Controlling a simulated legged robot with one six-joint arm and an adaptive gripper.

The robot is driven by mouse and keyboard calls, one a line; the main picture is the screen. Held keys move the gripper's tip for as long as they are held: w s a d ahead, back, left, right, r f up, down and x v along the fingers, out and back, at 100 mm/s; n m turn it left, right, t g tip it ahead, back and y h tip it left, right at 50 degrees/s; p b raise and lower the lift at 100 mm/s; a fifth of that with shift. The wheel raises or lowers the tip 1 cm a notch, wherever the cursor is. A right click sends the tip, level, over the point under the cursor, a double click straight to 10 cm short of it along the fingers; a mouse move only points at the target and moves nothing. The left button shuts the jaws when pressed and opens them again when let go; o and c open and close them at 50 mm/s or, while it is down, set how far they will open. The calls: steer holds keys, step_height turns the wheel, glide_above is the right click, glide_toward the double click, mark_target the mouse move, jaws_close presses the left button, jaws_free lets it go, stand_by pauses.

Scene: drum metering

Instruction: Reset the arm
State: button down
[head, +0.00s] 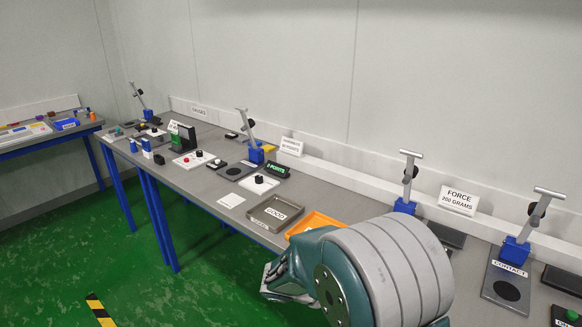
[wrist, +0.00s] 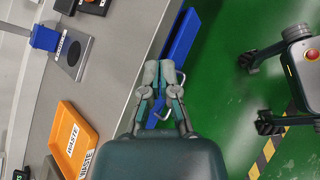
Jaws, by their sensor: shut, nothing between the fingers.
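My gripper (wrist: 160,72) shows in the wrist view with its fingers together and nothing between them. It is over the front edge of the grey workbench (wrist: 112,85), with a blue bench leg (wrist: 182,38) and green floor beyond it. In the head view my folded arm fills the lower middle, in front of the bench, and hides part of it. I cannot clearly make out the fingertips there.
An orange tray (head: 314,221), marked WASTE in the wrist view, lies on the bench beside a grey GOOD tray (head: 275,213). Blue-based lever stands (head: 516,250) line the bench. A FORCE sign (head: 459,200) stands at the back. Green floor (head: 215,285) is open at left.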

steer(key=s+r+m+t+y, duration=0.2)
steer(key=s+r+m+y, duration=0.3)
steer(key=s, duration=0.5)
steer(key=s+d+r+m+t+y, duration=0.1)
steer(key=s+r+m+y, duration=0.5)
steer(key=s+r+m, duration=0.2)
step_height(320, 180, up, 2)
steer(key=shift+s+d+r+t+y, duration=0.2)
steer(key=shift+s+t+y, duration=0.15)
steer(key=shift+s, duration=0.65)
